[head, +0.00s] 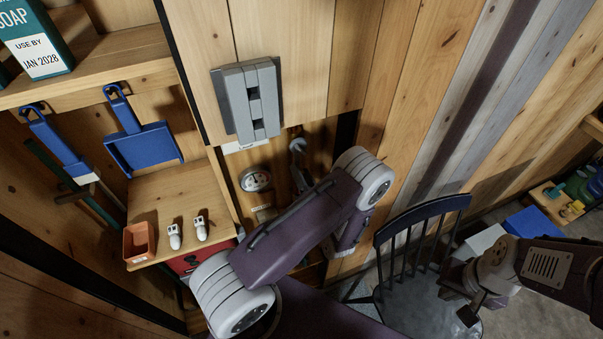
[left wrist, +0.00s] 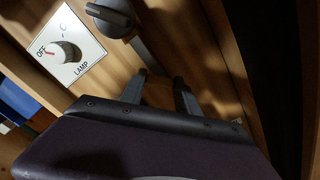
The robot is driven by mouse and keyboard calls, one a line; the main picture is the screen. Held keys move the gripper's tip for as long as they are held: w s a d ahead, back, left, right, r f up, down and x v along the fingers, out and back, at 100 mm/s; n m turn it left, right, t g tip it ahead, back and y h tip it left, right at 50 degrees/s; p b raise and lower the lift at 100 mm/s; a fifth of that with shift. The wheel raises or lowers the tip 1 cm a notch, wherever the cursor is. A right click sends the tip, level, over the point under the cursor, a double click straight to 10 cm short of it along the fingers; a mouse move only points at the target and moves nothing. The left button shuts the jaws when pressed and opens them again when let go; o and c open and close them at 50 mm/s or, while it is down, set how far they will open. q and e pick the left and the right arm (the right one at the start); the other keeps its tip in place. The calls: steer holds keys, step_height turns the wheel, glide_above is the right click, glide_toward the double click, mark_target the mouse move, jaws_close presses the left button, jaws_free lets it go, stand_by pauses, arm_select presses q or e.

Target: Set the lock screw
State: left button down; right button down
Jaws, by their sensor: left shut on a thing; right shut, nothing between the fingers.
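My left arm crosses the middle of the head view, and its gripper end (head: 350,238) hangs below the wrist, largely hidden by the arm. In the left wrist view the two dark fingers (left wrist: 162,82) stand a little apart in front of the wooden panel. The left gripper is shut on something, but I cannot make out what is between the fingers. I cannot clearly pick out the lock screw in either view. My right gripper (head: 468,307) is at the lower right of the head view, in front of the chair, shut and empty.
A lamp switch (left wrist: 66,51) marked OFF and a dark grey knob (left wrist: 112,16) sit beside the left fingers. A dark chair (head: 425,245) stands right of the left arm.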

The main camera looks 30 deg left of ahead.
arm_select(q)
steer(key=m, duration=0.5)
steer(key=shift+m+p, duration=0.3)
steer(key=shift+p, duration=0.1)
stand_by(0.4)
steer(key=c, duration=0.9)
jaws_free()
steer(key=b+v, duration=0.3)
steer(key=v, duration=0.6)
